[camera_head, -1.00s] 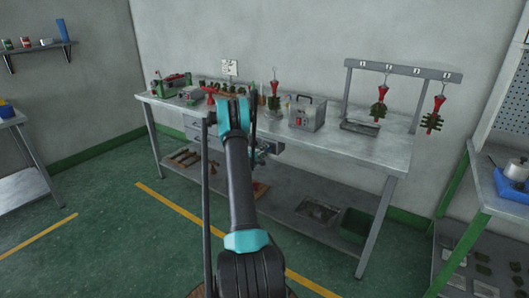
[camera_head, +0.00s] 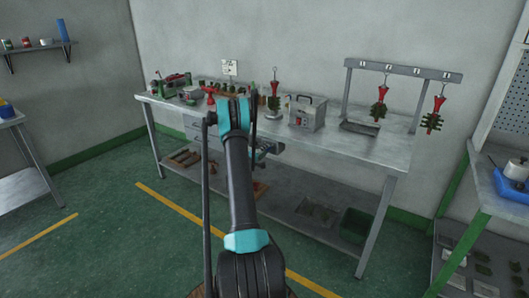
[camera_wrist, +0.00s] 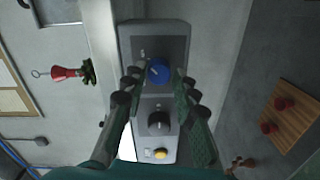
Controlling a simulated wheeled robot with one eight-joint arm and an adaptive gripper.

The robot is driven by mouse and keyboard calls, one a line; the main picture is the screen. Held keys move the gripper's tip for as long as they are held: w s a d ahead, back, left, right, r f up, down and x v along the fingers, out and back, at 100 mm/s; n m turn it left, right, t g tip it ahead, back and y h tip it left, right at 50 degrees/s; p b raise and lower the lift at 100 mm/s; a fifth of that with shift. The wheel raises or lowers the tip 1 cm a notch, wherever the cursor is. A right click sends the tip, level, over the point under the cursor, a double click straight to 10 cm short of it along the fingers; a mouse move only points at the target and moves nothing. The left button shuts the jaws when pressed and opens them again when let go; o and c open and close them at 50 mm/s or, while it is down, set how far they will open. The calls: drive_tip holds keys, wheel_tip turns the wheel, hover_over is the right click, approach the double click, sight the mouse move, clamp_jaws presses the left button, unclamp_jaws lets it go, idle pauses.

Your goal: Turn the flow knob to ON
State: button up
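A grey control box (camera_wrist: 126,42) fills the middle of the wrist view. It carries a blue knob (camera_wrist: 158,71), a black knob (camera_wrist: 159,121) below it and a yellow button (camera_wrist: 160,154). The labels are too small to read, so I cannot tell which knob is marked flow. My gripper (camera_wrist: 158,77) is open, with one finger on each side of the blue knob and a small gap showing on both sides. In the head view, my arm hides most of the gripper and the control box.
A grey workbench (camera_head: 340,150) stands against the wall. It holds a grey machine with a handle (camera_head: 307,113) and a rack (camera_head: 405,70) with red-and-green pieces hanging from it. In the wrist view, a wooden board (camera_wrist: 292,122) with red pieces lies at the right.

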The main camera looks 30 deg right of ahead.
drive_tip(key=shift+o, duration=1.3)
drive_tip(key=shift+a, duration=0.1)
drive_tip(key=v, duration=0.7)
drive_tip(key=shift+s+a, duration=0.15)
